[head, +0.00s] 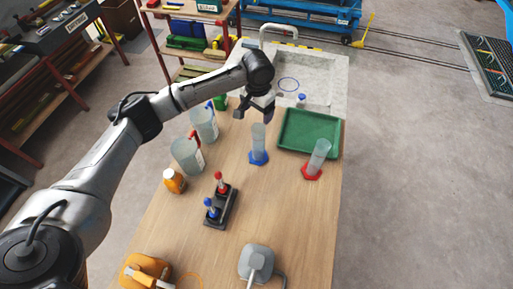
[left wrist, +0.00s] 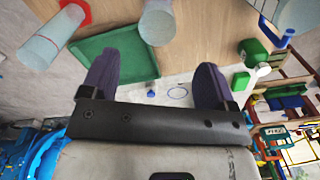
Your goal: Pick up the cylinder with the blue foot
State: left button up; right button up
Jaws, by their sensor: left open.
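The clear cylinder with the blue foot (head: 259,141) stands upright on the wooden table, left of the green tray. My left gripper (head: 254,114) is open and empty, just behind and above its top in the head view. In the left wrist view the open fingers (left wrist: 156,82) are apart, with nothing between them. A clear cylinder (left wrist: 157,22) shows beyond them at the top edge, its foot out of frame; it appears to be the blue-footed one. A similar cylinder with a red foot (head: 318,157) stands to the right. My right gripper is not in view.
A green tray (head: 287,150) lies right of the blue-footed cylinder. Two clear jugs (head: 186,155) and an orange-brown bottle (head: 174,181) stand left. A black stand (head: 222,207) with red and blue-topped items is in front. A sink (head: 312,80) is behind.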

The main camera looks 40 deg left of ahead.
aim_at(257, 124)
pick_arm(q)
notch_tip(257, 124, down, 7)
jog(key=shift+f, duration=0.1)
jog(key=shift+w+d+f, duration=0.15)
jog(key=shift+f, duration=2.35)
jog(key=shift+c, duration=0.5)
jog(key=c, duration=1.2)
jog(key=shift+o, duration=0.2)
